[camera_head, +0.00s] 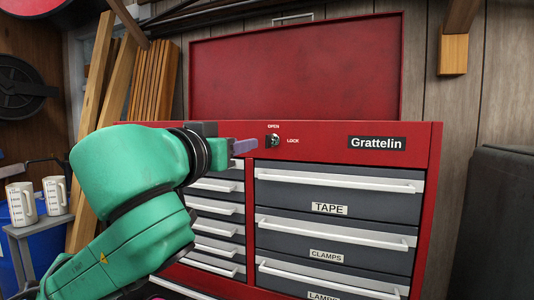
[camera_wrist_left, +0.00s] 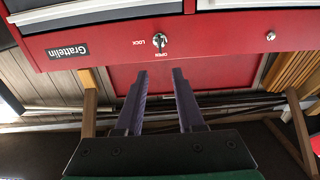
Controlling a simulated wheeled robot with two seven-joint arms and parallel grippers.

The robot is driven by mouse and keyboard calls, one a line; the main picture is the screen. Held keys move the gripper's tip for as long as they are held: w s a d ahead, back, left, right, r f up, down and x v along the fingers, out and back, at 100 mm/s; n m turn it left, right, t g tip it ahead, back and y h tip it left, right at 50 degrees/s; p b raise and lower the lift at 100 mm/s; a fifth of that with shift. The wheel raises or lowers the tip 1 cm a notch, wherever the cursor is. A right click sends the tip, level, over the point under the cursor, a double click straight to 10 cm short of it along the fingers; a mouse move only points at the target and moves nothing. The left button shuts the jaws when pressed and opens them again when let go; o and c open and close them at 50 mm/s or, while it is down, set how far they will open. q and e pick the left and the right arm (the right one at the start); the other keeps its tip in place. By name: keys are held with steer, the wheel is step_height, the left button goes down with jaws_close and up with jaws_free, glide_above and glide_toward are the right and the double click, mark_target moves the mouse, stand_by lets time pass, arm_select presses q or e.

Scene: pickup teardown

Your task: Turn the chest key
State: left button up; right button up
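The red tool chest (camera_head: 315,129) has a small key (camera_head: 272,141) in the lock on its top front rail. The word OPEN is above it and LOCK to its right. In the left wrist view, which is upside down, the key (camera_wrist_left: 160,42) shows just beyond the fingertips. I cannot tell clearly which mark it points to. My left gripper (camera_head: 245,146) is left of the key in the head view, apart from it. In the left wrist view my left gripper (camera_wrist_left: 161,72) is open and empty, its purple fingers spread apart. My right gripper is not in view.
The chest's red lid (camera_head: 295,70) is raised behind the rail. Drawers with pale handles, one labelled TAPE (camera_head: 328,209), sit below and are shut. A dark object (camera_head: 495,225) stands at the right.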

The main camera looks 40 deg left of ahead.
arm_select(q)
steer(key=p, duration=0.7)
glide_toward(266, 141)
steer(key=x, duration=0.3)
steer(key=p+x, duration=0.2)
steer(key=x, duration=0.6)
steer(key=shift+w+r, duration=0.15)
steer(key=shift+c, duration=0.3)
jaws_close()
